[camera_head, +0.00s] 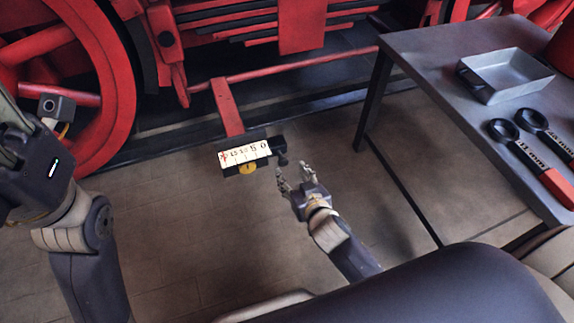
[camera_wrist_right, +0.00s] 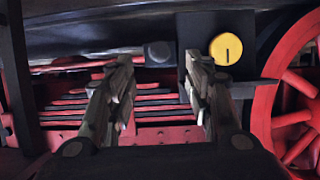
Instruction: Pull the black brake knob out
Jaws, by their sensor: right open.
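The black brake knob (camera_head: 283,161) sticks out at the right end of a small dark box (camera_head: 228,171) with a white numbered scale (camera_head: 245,154). In the right wrist view the knob (camera_wrist_right: 158,52) shows beyond and between my fingertips, slightly above them. My right gripper (camera_head: 292,174) is open and empty, just below and to the right of the knob in the head view. In the wrist view its two fingers (camera_wrist_right: 160,72) are spread apart, and I see no contact with the knob. My left arm comes in at the left, but its fingers do not show.
A yellow round knob (camera_head: 247,169) sits below the scale; it also shows in the wrist view (camera_wrist_right: 226,49). A grey table (camera_head: 440,65) at the right holds a metal tray (camera_head: 515,75) and wrenches (camera_head: 540,160). The red locomotive wheel (camera_head: 110,75) stands behind. The floor between is clear.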

